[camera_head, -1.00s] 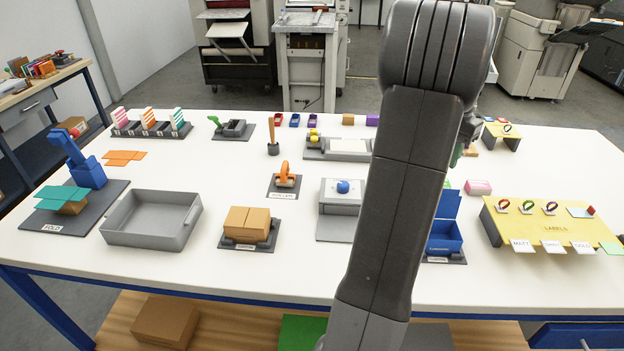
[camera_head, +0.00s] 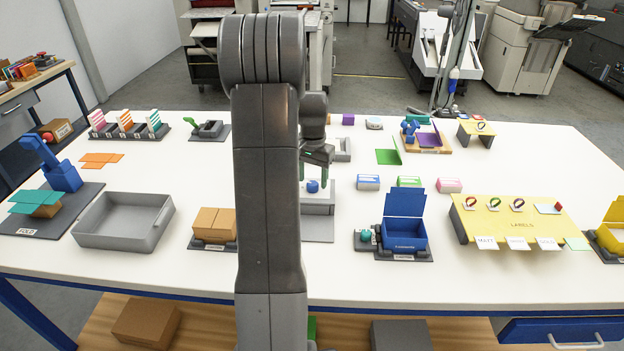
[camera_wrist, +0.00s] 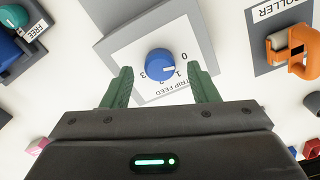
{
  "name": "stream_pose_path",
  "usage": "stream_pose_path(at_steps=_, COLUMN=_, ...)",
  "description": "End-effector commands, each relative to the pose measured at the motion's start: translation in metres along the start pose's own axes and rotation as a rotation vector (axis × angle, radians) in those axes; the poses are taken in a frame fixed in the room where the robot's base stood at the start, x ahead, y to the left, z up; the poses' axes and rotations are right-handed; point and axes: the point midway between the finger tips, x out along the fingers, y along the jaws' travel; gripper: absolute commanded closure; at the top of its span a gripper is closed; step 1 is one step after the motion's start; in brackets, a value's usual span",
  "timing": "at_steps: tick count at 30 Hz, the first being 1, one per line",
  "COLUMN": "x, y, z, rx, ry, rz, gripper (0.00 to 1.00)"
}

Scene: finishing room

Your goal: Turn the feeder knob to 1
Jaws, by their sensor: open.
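The feeder knob is round and blue, with a white pointer mark, in the wrist view (camera_wrist: 159,63); it also shows in the head view (camera_head: 313,186). It sits on a white dial plate marked STRIP FEED (camera_wrist: 150,92), with numbers from 0 to 3 around it. The pointer faces the side of 0 and 1; I cannot tell exactly which number it marks. My gripper (camera_wrist: 160,70) is open and empty. Its green fingers stand apart to either side of the knob in the wrist view, with clear gaps. In the head view the gripper (camera_head: 316,156) hangs above the feeder.
An orange-handled roller (camera_wrist: 297,52) on its labelled base lies right of the feeder in the wrist view. A teal knob marked FREE (camera_wrist: 14,17) is at upper left. In the head view, a blue box (camera_head: 404,233) stands right of the feeder and cardboard blocks (camera_head: 213,226) stand left.

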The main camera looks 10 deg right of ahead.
Motion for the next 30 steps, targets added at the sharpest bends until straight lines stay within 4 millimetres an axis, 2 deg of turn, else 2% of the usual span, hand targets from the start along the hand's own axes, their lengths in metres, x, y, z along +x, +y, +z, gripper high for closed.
stream_pose_path(at_steps=6, x=0.016, y=0.000, z=0.000, rx=0.000, ry=0.000, rz=0.000, gripper=0.46)
stream_pose_path(at_steps=14, x=0.018, y=0.000, z=0.000, rx=0.000, ry=0.001, rz=0.000, gripper=0.46)
stream_pose_path(at_steps=17, x=0.017, y=0.000, z=0.000, rx=0.000, ry=0.001, rz=0.000, gripper=0.62)
stream_pose_path(at_steps=21, x=0.017, y=0.000, z=0.000, rx=0.000, ry=0.001, rz=0.000, gripper=0.89)
stream_pose_path(at_steps=30, x=0.017, y=0.000, z=0.000, rx=0.027, ry=0.001, rz=-0.001, gripper=0.91)
